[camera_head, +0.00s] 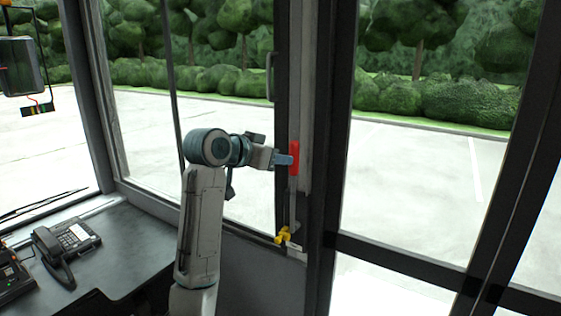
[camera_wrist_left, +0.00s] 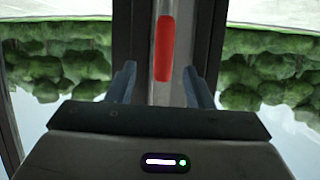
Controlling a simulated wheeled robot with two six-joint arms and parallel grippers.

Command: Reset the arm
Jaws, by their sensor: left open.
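My left gripper (camera_head: 287,160) is at the window post in the head view, its fingers beside a red handle (camera_head: 294,158). In the left wrist view the gripper (camera_wrist_left: 157,88) is open, its two blue-grey fingers spread apart. The red handle (camera_wrist_left: 165,48) stands beyond the fingertips, in line with the gap between them. I cannot tell whether the fingers touch it. My right gripper is not in view.
A yellow valve-like part (camera_head: 283,236) sits low on the same post. A telephone (camera_head: 66,243) rests on the dark console (camera_head: 130,240) at the lower left. Glass panes with dark frames stand behind and to the right.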

